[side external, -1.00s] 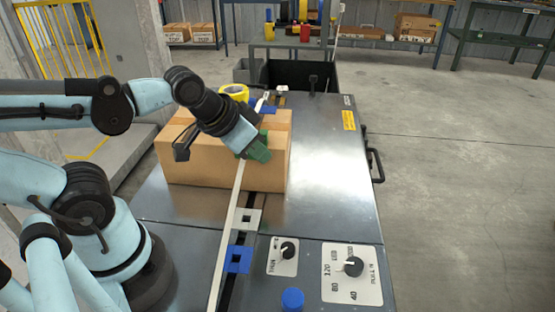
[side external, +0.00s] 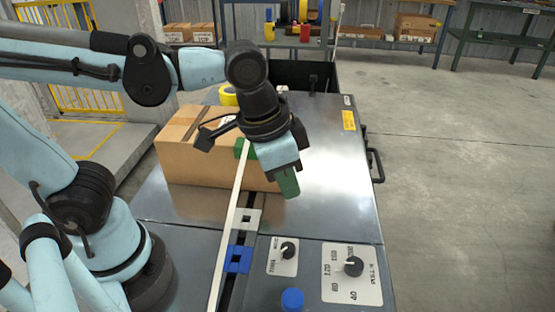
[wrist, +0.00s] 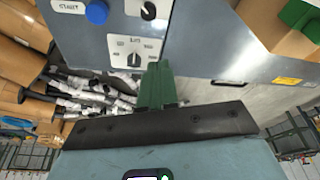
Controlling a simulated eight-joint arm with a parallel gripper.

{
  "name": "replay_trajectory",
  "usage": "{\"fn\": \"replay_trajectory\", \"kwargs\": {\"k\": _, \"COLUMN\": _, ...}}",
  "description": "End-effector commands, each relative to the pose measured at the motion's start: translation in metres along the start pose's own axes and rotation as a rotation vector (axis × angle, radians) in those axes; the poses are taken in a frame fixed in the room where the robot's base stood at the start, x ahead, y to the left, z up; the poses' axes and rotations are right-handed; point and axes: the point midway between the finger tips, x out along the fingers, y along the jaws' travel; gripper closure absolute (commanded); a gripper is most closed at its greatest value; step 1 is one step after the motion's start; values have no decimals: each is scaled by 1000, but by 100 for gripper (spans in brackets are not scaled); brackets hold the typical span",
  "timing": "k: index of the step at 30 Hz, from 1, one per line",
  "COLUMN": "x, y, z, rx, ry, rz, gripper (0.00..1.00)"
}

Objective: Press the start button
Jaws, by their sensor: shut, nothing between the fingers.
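The blue start button (side external: 292,299) stands on the near edge of the grey metal bench in the side view. In the wrist view the blue button (wrist: 97,12) is at the top, right of a white label reading START (wrist: 68,6). My gripper (side external: 289,190) has green fingers, closed together and empty. It points down above the bench, to the right of the cardboard box, well behind and above the button. In the wrist view the gripper (wrist: 159,72) points toward the panel, with the button up and to the left of its tips.
A small dial (side external: 288,250) and a larger dial (side external: 353,266) sit beside the button. A blue square bracket (side external: 238,259) is on the rail. The bench's right side is clear.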

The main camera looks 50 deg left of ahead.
Motion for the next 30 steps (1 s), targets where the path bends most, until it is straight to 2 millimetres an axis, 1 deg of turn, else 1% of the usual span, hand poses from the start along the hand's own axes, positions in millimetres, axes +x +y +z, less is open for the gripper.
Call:
{"fn": "replay_trajectory", "kwargs": {"k": 1, "x": -2, "y": 19, "z": -2, "rx": 62, "ry": -41, "rz": 16, "gripper": 100}}
{"fn": "replay_trajectory", "kwargs": {"k": 3, "x": -4, "y": 40, "z": -2, "rx": 130, "ry": -98, "rz": 30, "gripper": 100}}
{"fn": "replay_trajectory", "kwargs": {"k": 6, "x": -7, "y": 67, "z": 1, "rx": 216, "ry": -167, "rz": 42, "gripper": 100}}
{"fn": "replay_trajectory", "kwargs": {"k": 9, "x": -10, "y": 86, "z": 4, "rx": 282, "ry": -220, "rz": 46, "gripper": 100}}
{"fn": "replay_trajectory", "kwargs": {"k": 12, "x": -12, "y": 99, "z": 8, "rx": 326, "ry": -255, "rz": 47, "gripper": 100}}
{"fn": "replay_trajectory", "kwargs": {"k": 16, "x": -14, "y": 106, "z": 10, "rx": 350, "ry": -276, "rz": 47, "gripper": 100}}
{"fn": "replay_trajectory", "kwargs": {"k": 26, "x": -14, "y": 106, "z": 10, "rx": 352, "ry": -278, "rz": 47, "gripper": 100}}
{"fn": "replay_trajectory", "kwargs": {"k": 30, "x": -9, "y": 106, "z": 11, "rx": 351, "ry": -278, "rz": 47, "gripper": 100}}
